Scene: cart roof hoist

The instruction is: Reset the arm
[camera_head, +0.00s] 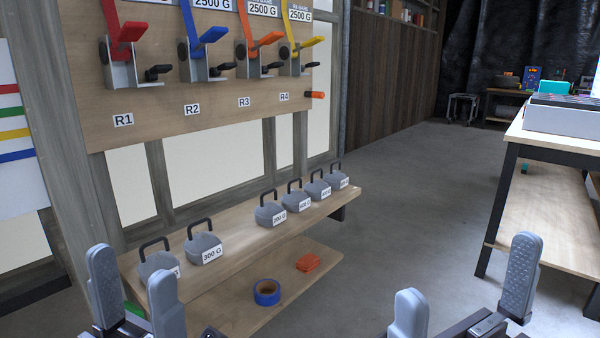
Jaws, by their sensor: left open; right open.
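My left gripper (135,285) is at the lower left in the head view, its two grey fingers apart with nothing between them. It shows in front of the near end of the wooden shelf (235,262), and its right finger covers part of the nearest grey weight (154,262). My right gripper (465,292) is at the lower right, its fingers wide apart and empty, with only floor behind it. The arms behind both grippers are mostly below the picture's edge.
Several handled weights, one a 300 G weight (203,246), stand on the shelf. Blue tape (267,291) and an orange item (307,262) lie on the lower board. Coloured levers, one red lever (124,38), line the wall panel. A workbench (515,135) stands right; floor between is clear.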

